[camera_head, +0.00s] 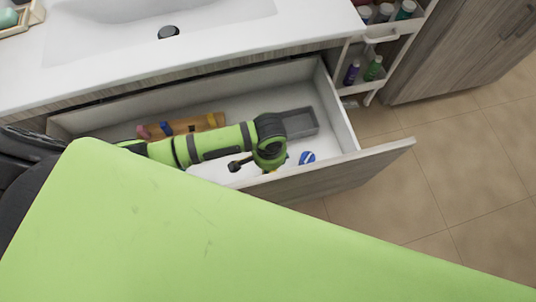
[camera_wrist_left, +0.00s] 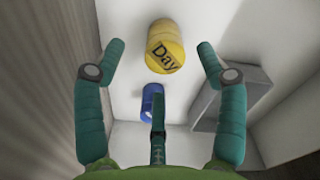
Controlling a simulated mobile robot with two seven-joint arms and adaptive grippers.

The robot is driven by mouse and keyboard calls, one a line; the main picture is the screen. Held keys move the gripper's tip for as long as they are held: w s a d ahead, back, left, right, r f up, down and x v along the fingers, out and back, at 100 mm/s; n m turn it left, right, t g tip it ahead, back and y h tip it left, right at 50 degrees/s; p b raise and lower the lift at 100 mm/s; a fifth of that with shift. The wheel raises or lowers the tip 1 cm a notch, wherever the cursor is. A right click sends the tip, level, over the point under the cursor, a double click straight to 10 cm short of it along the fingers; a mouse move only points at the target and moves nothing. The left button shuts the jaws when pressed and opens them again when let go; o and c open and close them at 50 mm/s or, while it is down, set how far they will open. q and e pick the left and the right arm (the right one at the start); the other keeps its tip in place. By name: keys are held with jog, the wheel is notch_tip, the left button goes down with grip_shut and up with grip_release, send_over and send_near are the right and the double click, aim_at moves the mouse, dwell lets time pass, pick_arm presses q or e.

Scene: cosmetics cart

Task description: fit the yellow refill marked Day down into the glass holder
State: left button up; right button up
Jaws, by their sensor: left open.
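The yellow refill (camera_wrist_left: 165,46) with "Day" in dark letters shows in the left wrist view, on the drawer's pale floor. My left gripper (camera_wrist_left: 161,53) is open, its fingers spread to either side of the refill without touching it. In the head view my left gripper (camera_head: 255,166) reaches down into the open drawer and largely hides the refill. A blue cylinder (camera_wrist_left: 152,98) lies near the refill, partly behind a middle finger. I cannot make out the glass holder in either view. My right gripper is not in view.
The open drawer (camera_head: 340,118) has a grey open box (camera_head: 301,123), a wooden organizer (camera_head: 210,121) and a blue-and-white round item (camera_head: 307,157). The box also shows in the wrist view (camera_wrist_left: 250,79), close to one finger. The drawer front (camera_head: 345,172) is a raised edge.

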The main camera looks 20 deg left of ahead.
pick_arm(q)
jog(key=f, duration=0.3)
jog(key=shift+w+a+f, duration=0.1)
jog(key=shift+w+f, duration=0.1)
jog(key=shift+f, duration=0.45)
jog(key=shift+c, duration=0.8)
jog(key=c, duration=1.1)
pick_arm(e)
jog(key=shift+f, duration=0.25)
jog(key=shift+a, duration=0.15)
pick_arm(q)
jog(key=shift+r, duration=0.1)
